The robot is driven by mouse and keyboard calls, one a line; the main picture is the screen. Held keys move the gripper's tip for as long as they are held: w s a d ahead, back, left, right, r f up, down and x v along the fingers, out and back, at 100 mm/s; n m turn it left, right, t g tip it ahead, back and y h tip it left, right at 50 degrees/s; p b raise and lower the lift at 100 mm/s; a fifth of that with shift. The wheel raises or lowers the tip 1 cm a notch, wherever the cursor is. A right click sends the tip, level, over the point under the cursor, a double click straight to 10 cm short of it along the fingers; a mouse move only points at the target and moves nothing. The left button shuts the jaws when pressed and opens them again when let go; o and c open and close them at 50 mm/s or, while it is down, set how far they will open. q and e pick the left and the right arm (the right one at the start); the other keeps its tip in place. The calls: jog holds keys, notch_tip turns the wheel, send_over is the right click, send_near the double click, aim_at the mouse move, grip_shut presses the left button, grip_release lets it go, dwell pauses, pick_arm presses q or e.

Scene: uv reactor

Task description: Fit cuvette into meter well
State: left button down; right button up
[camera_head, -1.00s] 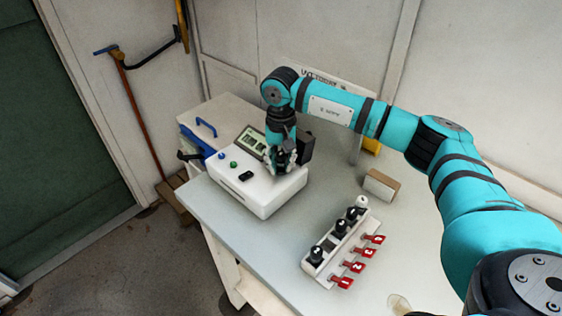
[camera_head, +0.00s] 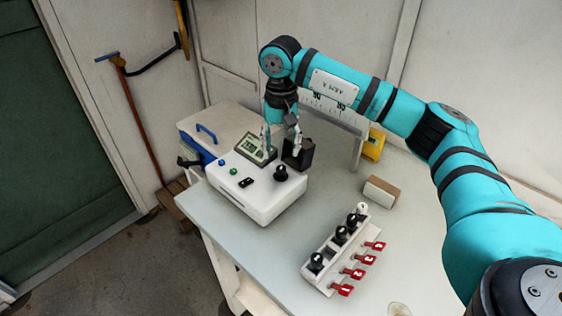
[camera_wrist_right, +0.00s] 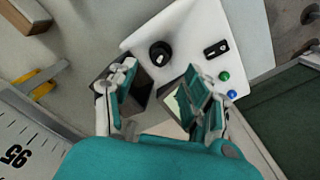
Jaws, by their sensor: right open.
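A black-capped cuvette (camera_head: 281,173) stands on the right part of the white meter's top (camera_head: 255,200), where the well is. Only its cap shows, so its seating depth is hidden. The wrist view shows the round cap (camera_wrist_right: 160,53) with a white mark. My right gripper (camera_head: 280,138) is open and empty above and behind the cap, apart from it. In the wrist view its two fingers (camera_wrist_right: 160,85) are spread, with the cap beyond them. The meter has a lit display (camera_head: 250,146). My left gripper is not in view.
A white rack (camera_head: 337,248) with several black-capped cuvettes, one white-capped one and red tags stands at front right. A black block (camera_head: 298,153) rises at the meter's back right, close to my gripper. A small carton (camera_head: 381,191) and a yellow item (camera_head: 374,146) lie beyond.

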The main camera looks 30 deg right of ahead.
aim_at(281, 168)
jog(key=shift+r, duration=2.1)
jog(key=shift+a, duration=0.1)
